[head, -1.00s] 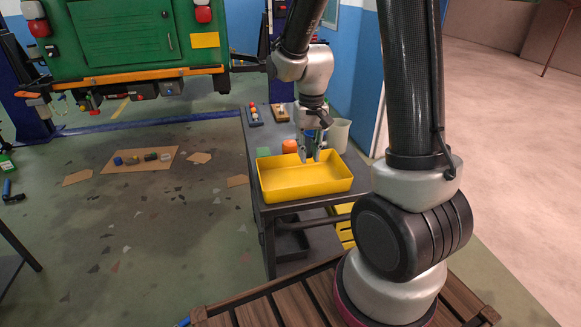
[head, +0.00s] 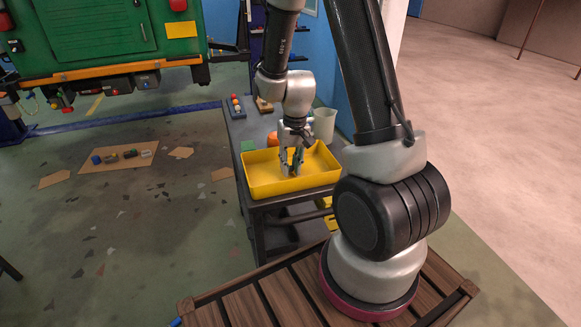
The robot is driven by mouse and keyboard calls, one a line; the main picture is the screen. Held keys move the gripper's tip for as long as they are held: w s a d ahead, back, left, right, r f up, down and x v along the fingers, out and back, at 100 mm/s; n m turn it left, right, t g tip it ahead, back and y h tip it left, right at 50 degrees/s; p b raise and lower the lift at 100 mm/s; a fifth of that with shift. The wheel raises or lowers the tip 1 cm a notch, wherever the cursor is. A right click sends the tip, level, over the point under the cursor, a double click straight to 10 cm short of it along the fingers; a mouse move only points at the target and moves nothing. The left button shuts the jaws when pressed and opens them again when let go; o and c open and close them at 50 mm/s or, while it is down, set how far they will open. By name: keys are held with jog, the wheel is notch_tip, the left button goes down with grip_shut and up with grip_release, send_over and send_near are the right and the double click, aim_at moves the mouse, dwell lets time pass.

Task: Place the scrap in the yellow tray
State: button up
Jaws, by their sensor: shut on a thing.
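The yellow tray (head: 256,187) stands on a dark cart, and its visible floor looks bare. My gripper (head: 291,172) points down inside the tray's outline, its fingertips low over the tray floor. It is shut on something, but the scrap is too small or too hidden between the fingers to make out. I cannot tell whether the fingertips touch the floor of the tray.
The dark cart (head: 238,129) also carries an orange object (head: 272,138), a green block (head: 247,146), a white jug (head: 324,124) and small racks behind the tray. A green vehicle (head: 95,35) is raised at the left. Cardboard pieces (head: 117,157) lie on the floor.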

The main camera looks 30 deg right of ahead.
jog(key=shift+f, duration=0.4)
jog(key=shift+f, duration=0.15)
jog(key=o, duration=0.7)
jog(key=s+r+n+t, duration=0.1)
jog(key=s+r, duration=0.3)
jog(key=r, duration=0.8)
jog(key=s+r+t, duration=0.1)
jog(key=s+r, duration=0.3)
jog(key=r, duration=0.8)
jog(key=s+d+r+n+t+h, duration=0.1)
jog(key=s+r, duration=0.3)
jog(key=s, duration=0.7)
jog(key=shift+d+r+t, duration=0.25)
jog(key=shift+r+t, duration=0.1)
jog(key=shift+t, duration=0.15)
